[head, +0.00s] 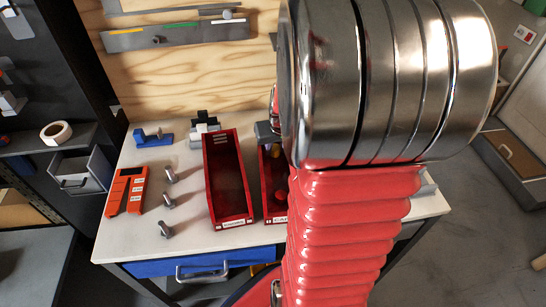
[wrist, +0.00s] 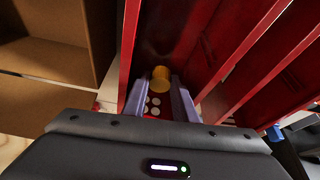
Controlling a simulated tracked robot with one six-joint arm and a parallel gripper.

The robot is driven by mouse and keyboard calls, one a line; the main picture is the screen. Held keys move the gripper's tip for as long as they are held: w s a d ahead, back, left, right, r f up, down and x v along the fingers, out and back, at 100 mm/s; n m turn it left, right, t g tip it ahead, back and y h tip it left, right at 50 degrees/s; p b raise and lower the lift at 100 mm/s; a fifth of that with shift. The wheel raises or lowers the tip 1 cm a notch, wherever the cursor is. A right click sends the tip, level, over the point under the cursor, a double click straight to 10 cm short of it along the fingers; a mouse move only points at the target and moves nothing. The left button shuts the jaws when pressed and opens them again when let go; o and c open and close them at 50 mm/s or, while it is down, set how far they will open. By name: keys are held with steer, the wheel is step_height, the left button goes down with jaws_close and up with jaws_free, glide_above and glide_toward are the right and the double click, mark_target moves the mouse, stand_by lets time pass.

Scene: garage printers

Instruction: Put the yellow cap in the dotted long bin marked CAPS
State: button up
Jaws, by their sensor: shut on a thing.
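The yellow cap (wrist: 160,85) is between the fingertips of my gripper (wrist: 160,92) in the wrist view, and the gripper is shut on it. Red bin walls (wrist: 130,60) rise on both sides of the fingers. White dots (wrist: 152,104) show on red below the fingers. In the head view, the red bin marked CAPS (head: 280,219) stands right of centre on the table, partly hidden behind my arm. A yellow spot (head: 276,152) shows at its far part. My gripper is hidden there. I cannot tell how high the cap is above the bin floor.
Another long red bin (head: 247,190) stands just left, its label too small to read. Several grey bolts (head: 166,229), an orange device (head: 127,190) and a blue block (head: 152,137) lie left on the white table (head: 190,238). A wooden panel (head: 180,80) stands behind.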

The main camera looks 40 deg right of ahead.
mark_target(276, 153)
steer(key=shift+f, duration=1.85)
steer(key=shift+f, duration=0.1)
steer(key=o, duration=0.7)
steer(key=v, duration=1.2)
steer(key=shift+s+a, duration=0.1)
